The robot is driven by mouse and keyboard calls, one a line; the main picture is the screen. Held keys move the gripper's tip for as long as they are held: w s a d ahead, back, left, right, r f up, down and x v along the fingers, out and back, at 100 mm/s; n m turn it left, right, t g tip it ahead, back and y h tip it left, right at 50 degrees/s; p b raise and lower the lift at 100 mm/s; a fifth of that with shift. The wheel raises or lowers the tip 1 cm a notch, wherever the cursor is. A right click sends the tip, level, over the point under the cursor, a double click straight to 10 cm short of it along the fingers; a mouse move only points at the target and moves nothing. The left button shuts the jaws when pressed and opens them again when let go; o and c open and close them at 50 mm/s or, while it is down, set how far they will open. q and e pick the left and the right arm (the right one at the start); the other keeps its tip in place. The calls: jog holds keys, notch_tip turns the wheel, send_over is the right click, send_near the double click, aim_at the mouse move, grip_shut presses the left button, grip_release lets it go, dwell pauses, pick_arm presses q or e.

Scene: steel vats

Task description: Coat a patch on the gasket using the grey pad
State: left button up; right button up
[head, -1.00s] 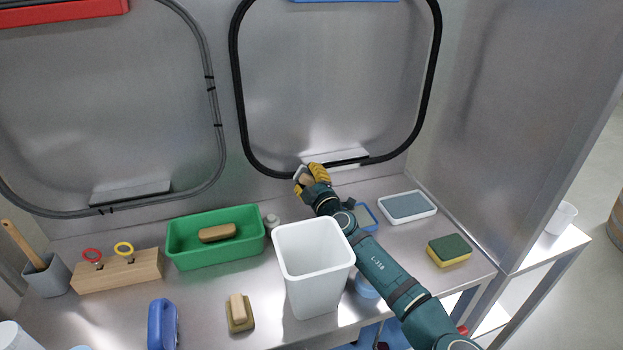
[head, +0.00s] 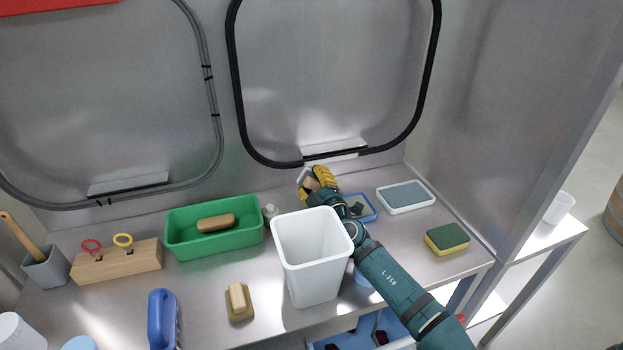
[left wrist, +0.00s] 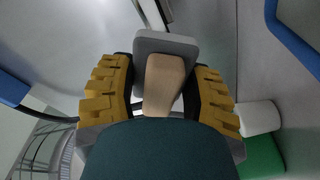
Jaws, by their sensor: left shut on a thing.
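My left gripper (head: 318,182) is shut on the wooden handle (left wrist: 163,85) of the grey pad (head: 304,176). The pad (left wrist: 166,44) shows as a grey rounded block beyond the fingers in the left wrist view; its working face is hidden. The black gasket (head: 234,85) is a rounded loop on the right steel panel, and the gripper is just below its bottom run. I cannot tell whether the pad touches anything. A grey gasket (head: 214,105) loops on the left panel. No coated patch can be made out. My right gripper is not in view.
A white bin (head: 313,275) stands beside my left arm. A blue tray (head: 371,214) and a white-rimmed tray (head: 405,208) lie to the right, near a sponge (head: 447,239). A green tub (head: 190,250) is left. A ledge (head: 335,148) crosses the gasket's bottom.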

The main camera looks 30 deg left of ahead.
aim_at(316, 187)
pick_arm(q)
jog(key=shift+d, duration=0.1)
jog(key=shift+v, duration=1.5)
jog(key=shift+s+r, duration=0.1)
jog(key=shift+s, duration=0.05)
